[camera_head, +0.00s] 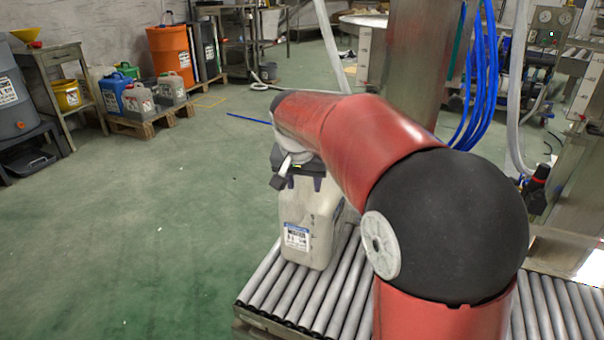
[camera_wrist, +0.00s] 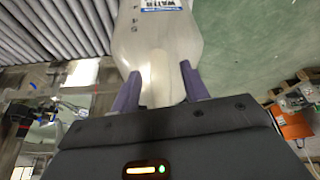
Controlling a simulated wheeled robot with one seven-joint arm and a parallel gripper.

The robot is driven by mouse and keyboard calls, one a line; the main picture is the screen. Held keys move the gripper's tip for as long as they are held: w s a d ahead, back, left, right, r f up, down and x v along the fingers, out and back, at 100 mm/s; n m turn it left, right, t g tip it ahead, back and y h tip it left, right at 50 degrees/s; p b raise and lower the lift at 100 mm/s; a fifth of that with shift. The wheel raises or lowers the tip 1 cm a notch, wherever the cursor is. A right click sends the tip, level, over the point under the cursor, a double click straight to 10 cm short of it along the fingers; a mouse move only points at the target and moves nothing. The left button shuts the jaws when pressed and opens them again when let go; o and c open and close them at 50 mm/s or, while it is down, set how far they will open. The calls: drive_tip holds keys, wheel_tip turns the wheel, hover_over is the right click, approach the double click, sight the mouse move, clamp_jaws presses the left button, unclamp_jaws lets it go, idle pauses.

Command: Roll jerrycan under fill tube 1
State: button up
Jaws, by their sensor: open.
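A translucent white jerrycan (camera_head: 309,222) with a blue and white label stands upright on the roller conveyor (camera_head: 262,293). It also shows in the wrist view (camera_wrist: 157,55), with part of its "WATER" label at the top edge. My gripper (camera_wrist: 158,84) is at the jerrycan's upper part, with one purple finger on each side of its narrow neck or handle part. The fingers are open around it; whether either touches it I cannot tell. In the head view my red arm hides part of the conveyor and of the jerrycan's top. I cannot make out fill tube 1 for certain.
Blue hoses (camera_head: 478,85) and a pale hose (camera_head: 514,95) hang at the right beside a steel column (camera_head: 420,60). Several cans stand on a pallet (camera_head: 143,124) at the back left, near an orange drum (camera_head: 170,52). The green floor at left is clear.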

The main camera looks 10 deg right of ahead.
drive_tip(key=shift+x, duration=0.75)
